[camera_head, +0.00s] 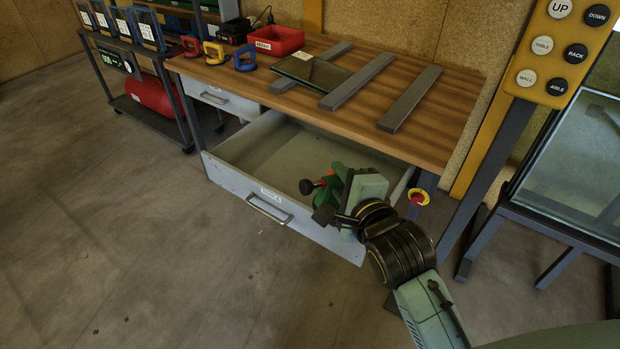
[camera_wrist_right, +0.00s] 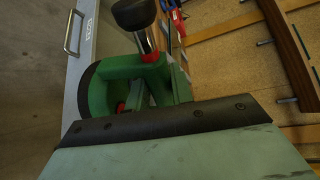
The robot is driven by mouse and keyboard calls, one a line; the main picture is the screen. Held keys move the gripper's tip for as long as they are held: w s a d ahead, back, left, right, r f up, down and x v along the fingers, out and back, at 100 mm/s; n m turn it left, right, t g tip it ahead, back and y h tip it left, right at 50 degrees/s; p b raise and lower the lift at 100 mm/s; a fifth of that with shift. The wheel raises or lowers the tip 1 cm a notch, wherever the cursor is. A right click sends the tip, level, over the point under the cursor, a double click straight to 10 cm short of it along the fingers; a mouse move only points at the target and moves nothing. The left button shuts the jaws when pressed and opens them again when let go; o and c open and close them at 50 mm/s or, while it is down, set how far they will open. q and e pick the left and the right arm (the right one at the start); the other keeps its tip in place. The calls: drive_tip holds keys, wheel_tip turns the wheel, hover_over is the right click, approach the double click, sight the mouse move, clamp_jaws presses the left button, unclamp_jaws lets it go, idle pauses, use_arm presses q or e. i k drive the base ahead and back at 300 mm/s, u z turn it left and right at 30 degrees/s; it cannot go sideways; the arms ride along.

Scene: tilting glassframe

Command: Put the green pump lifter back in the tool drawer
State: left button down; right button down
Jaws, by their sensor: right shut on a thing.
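The green pump lifter (camera_head: 333,183) has a black knob and red parts. My right gripper (camera_head: 338,197) is shut on it and holds it over the right part of the open tool drawer (camera_head: 240,185). In the right wrist view the lifter (camera_wrist_right: 120,95) fills the middle, its black knob pointing up in the picture. The gripper's own body hides part of it. I cannot tell whether the lifter touches the drawer floor. The drawer is pulled out and the part of its floor that shows is bare. My left gripper is not in view.
The wooden workbench (camera_head: 440,140) carries grey bars (camera_head: 410,98), a glass pane (camera_head: 312,72), a red bin (camera_head: 276,40) and several coloured suction lifters (camera_head: 214,52). A second drawer (camera_head: 222,98) is shut. A yellow button panel (camera_head: 556,50) and a glass rack stand at right.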

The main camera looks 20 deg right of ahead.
sight(298, 161)
drive_tip(key=u, duration=0.55)
drive_tip(key=i, duration=0.9)
drive_tip(key=z, duration=0.35)
drive_tip(key=i, duration=0.85)
drive_tip(key=z, duration=0.95)
